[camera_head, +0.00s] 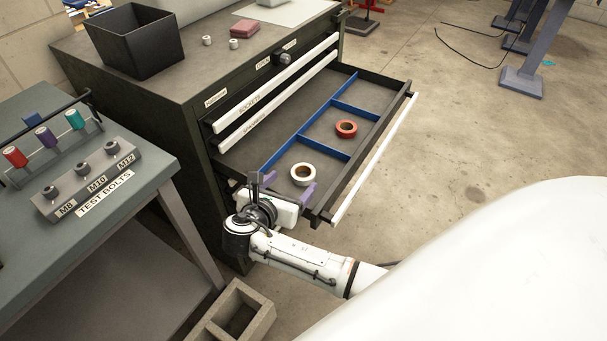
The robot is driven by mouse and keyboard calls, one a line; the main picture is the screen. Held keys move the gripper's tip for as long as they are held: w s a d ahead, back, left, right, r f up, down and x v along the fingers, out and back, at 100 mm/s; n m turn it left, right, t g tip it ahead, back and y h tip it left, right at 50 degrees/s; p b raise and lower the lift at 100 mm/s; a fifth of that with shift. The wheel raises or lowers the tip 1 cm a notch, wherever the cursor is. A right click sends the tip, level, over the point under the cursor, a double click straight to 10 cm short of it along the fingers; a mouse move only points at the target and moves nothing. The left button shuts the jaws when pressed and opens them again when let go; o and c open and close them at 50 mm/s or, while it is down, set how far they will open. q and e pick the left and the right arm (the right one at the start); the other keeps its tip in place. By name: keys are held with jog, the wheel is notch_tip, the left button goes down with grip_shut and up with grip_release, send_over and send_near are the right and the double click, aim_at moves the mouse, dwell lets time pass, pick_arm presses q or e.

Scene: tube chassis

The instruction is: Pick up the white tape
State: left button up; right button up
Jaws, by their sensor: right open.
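The white tape (303,174) is a ring lying flat in the near front compartment of the open drawer (289,115). A red tape roll (346,128) lies in the compartment behind it, past a blue divider. My right gripper (288,186) is at the drawer's near side, just to the lower left of the white tape. Its two purple fingers are spread apart, with nothing seen between them. The white tape appears apart from the fingers. My left gripper is not in view.
The dark cabinet (187,122) carries a black bin (138,42) and a red box (244,29) on top. A workbench (95,225) with a test bolts block (90,181) stands at left. A concrete block (232,312) sits on the floor. Open floor lies right of the drawer.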

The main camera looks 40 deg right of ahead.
aim_at(306, 169)
jog(key=b+x, duration=0.1)
jog(key=x, duration=0.7)
jog(key=shift+a, duration=0.1)
jog(key=shift+c, duration=0.4)
jog(key=c, duration=1.1)
